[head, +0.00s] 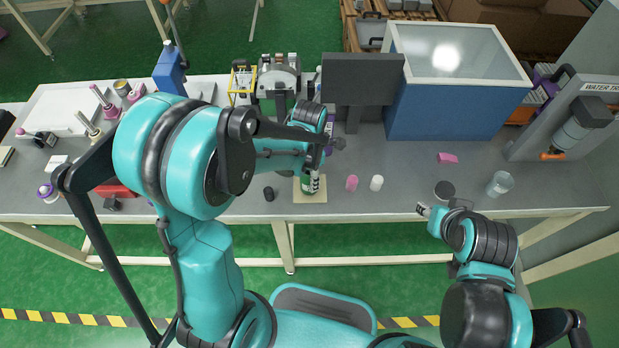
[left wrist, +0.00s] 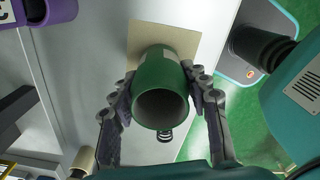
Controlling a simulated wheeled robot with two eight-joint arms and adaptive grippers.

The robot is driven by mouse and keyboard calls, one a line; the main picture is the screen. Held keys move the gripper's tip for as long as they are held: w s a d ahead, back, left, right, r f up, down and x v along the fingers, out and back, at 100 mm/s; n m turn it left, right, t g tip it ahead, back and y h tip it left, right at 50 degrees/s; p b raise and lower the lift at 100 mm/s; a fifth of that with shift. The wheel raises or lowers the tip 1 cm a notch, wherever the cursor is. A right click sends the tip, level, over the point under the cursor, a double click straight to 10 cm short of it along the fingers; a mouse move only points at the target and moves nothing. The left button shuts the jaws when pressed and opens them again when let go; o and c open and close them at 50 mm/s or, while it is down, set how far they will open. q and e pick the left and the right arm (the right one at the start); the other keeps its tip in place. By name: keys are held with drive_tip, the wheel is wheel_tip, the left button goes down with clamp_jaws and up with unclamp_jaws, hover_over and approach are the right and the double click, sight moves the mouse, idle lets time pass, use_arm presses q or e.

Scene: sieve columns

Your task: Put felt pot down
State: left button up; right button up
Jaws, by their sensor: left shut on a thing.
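The felt pot is a green open-topped cylinder with a white label. It shows in the head view (head: 308,186) and, mouth towards the camera, in the left wrist view (left wrist: 160,65). My left gripper (left wrist: 163,92) is shut on it, one finger on each side. A square beige mat (left wrist: 150,32) lies behind the pot in the wrist view; in the head view the mat (head: 318,198) shows at the bench's front edge, around the pot's lower end. I cannot tell whether the pot touches the mat. My right gripper (head: 432,211) is at the bench's front edge, its jaws unclear.
On the grey bench, a dark cap (head: 269,194) stands left of the mat; a pink piece (head: 351,183) and a white piece (head: 376,183) stand right. A dark disc (head: 444,189) and a clear beaker (head: 499,184) are further right. A dark panel (head: 362,79) stands behind.

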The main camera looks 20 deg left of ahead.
use_arm(q)
drive_tip(key=shift+f, duration=0.2)
drive_tip(key=o, duration=1.2)
drive_tip(key=shift+r, duration=0.1)
